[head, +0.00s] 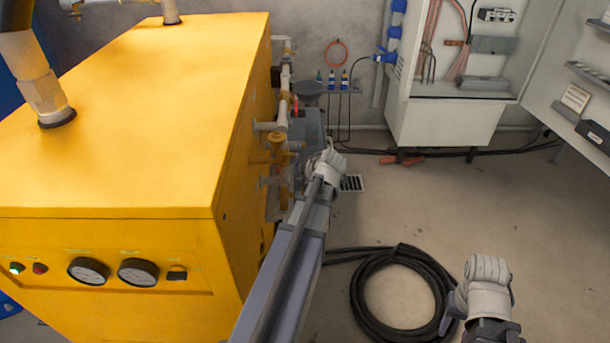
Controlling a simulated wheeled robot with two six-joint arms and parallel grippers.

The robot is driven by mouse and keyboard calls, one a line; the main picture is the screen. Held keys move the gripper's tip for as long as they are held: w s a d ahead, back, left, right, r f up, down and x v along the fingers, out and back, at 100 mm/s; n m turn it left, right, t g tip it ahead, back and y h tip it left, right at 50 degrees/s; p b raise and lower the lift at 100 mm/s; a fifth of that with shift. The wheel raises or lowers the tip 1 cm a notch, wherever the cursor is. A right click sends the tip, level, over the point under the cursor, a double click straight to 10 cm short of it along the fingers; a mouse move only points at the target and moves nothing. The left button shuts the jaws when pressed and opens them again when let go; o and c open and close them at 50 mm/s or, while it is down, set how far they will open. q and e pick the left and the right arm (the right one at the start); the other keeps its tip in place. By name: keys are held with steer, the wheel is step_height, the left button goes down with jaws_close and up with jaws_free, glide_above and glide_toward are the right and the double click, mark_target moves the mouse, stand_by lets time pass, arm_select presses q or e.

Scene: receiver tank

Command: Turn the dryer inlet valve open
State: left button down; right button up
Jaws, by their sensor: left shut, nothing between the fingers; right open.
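A yellow cabinet (140,110) with gauges on its front fills the left of the head view. Pipework (283,110) with yellow valve-like fittings (278,148) runs along its right side. I cannot tell for sure which fitting is the dryer inlet valve, or how its handle is turned. My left gripper (329,157) is shut and empty, just to the right of these fittings and apparently apart from them. My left arm hides the lower pipework. My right gripper (487,270) is open and empty above the floor at the lower right, far from the pipes.
A coiled black hose (361,300) lies on the floor between my arms. An open electrical cabinet (447,120) is at the back wall. The floor at the right is mostly clear.

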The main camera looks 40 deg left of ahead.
arm_select(q)
steer(key=p+v, duration=0.7)
steer(key=v, duration=0.3)
steer(key=shift+s+d+f, duration=0.2)
steer(key=shift+s+d, duration=0.15)
